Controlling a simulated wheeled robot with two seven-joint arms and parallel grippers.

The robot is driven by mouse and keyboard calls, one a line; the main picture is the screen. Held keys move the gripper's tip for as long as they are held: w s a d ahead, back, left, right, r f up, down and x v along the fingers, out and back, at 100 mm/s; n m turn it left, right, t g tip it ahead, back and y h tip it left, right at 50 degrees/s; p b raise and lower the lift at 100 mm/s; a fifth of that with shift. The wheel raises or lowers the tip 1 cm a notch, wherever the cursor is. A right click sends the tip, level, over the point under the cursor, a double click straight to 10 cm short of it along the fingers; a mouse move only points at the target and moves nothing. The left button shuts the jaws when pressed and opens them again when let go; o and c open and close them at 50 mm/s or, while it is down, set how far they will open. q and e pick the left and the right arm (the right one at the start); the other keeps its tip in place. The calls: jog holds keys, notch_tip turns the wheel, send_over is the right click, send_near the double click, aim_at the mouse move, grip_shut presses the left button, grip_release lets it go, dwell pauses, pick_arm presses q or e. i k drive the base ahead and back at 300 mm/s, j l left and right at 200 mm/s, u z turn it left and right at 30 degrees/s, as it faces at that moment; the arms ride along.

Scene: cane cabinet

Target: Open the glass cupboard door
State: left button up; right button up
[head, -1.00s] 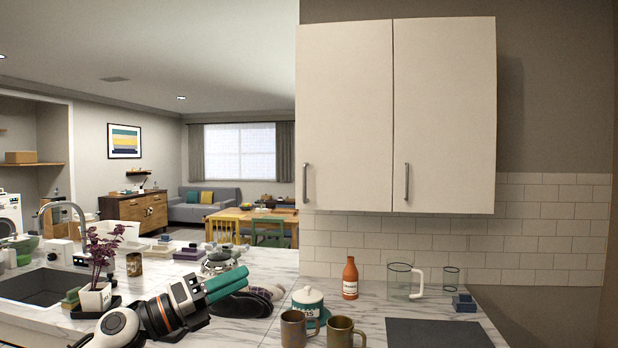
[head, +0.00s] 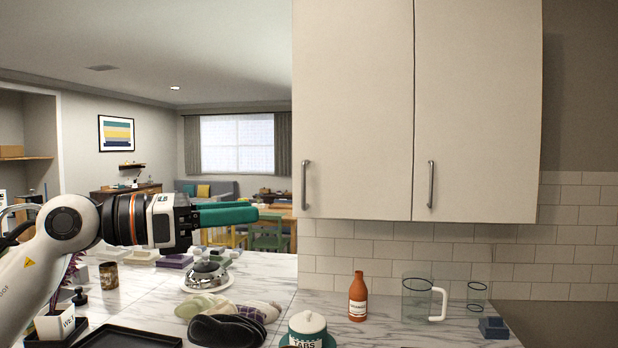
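A wall cupboard with two plain cream doors hangs above the counter; I see no glass in them. Its left door (head: 352,105) and right door (head: 478,110) are both shut. The left door has a vertical metal handle (head: 306,185) near its lower left corner; the right door has a handle (head: 431,184) near its lower left corner. My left gripper (head: 256,213) points right, level with the handles' lower part and left of the cupboard, apart from the handle in the picture. Its teal fingers are seen side-on, so their gap is unclear. My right gripper is out of view.
Below the cupboard stand an orange bottle (head: 358,298), a glass jug (head: 417,299), a drinking glass (head: 478,296) and a lidded jar (head: 307,328). Dark mitts or cloths (head: 228,330) and a chrome item (head: 207,277) lie on the marble counter under my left arm.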

aim_at(353, 61)
jog(key=i, duration=1.3)
